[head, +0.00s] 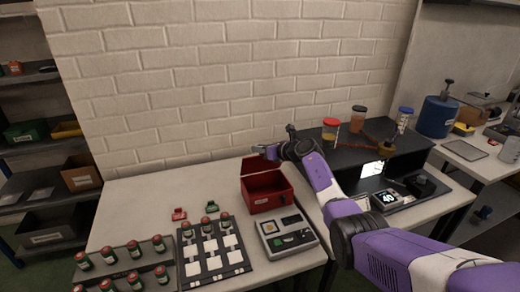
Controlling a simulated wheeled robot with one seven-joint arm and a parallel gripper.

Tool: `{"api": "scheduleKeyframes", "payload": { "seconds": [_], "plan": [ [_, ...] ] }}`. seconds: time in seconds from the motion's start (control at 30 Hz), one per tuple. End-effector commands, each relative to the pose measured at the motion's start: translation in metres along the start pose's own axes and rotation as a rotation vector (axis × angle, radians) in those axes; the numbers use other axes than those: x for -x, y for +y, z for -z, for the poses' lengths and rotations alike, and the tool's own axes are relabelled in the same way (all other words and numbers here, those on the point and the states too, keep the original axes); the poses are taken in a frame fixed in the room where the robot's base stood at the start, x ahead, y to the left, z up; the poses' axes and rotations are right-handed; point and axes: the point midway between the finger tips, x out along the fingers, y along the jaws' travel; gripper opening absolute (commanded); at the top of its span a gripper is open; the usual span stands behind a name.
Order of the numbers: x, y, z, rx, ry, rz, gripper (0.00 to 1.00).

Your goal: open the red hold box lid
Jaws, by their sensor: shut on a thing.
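The red hold box (268,203) stands on the white table, near its back edge, with a pale label on its front. Its lid (260,166) is raised at the back, and the dark inside of the box shows. My gripper (262,149) is at the lid's upper edge, behind and above the box, and is shut on the lid. The fingertips are small here, and the exact grip on the lid is hard to make out.
A grey device (287,235) stands in front of the box. A dark rack (213,252) with white squares and red-capped vials is to its left. Red (179,214) and green (212,207) tags lie nearby. A dark bench (398,150) with jars is at right.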

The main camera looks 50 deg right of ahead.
Motion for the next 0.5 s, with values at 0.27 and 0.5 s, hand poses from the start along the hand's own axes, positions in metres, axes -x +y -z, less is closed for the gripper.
{"api": "scheduleKeyframes", "payload": {
  "seconds": [0.27,0.5],
  "plan": [
    [0.0022,-0.0098,0.0183,-0.009,0.021,0.016,0.43],
    [0.0057,-0.0109,0.0098,-0.006,0.013,0.019,0.44]
  ]
}}
